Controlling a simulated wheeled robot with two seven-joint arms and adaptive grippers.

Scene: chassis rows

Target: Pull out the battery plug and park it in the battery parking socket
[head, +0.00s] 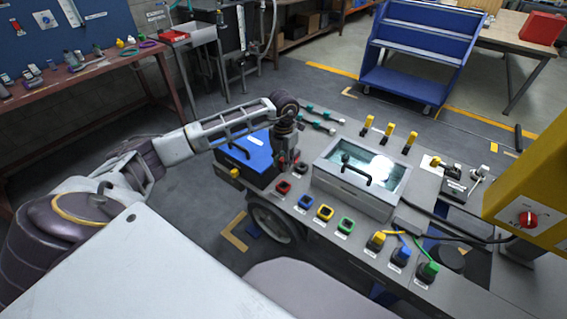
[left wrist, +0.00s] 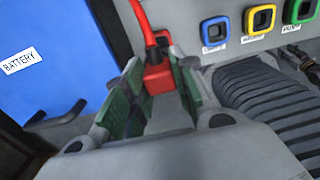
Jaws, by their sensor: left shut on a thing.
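My left gripper (head: 287,163) is over the near left part of the grey chassis top, beside the blue battery (head: 245,152). In the left wrist view its fingers (left wrist: 155,100) are closed around a red plug (left wrist: 158,76) with a red cable rising from it. The fingers hide part of the plug, and I cannot tell whether it sits in a socket. The battery, labelled BATTERY, fills the left of that view (left wrist: 50,60). A red square socket (head: 283,187) with a dark opening is just below the gripper in the head view. My right gripper is not in view.
Blue (head: 304,202), yellow (head: 325,212) and green (head: 346,225) sockets continue the row. A glass-lidded box (head: 345,195) stands close right of the gripper. Coloured plugs with cables (head: 400,256) stand near a yellow cabinet (head: 535,190).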

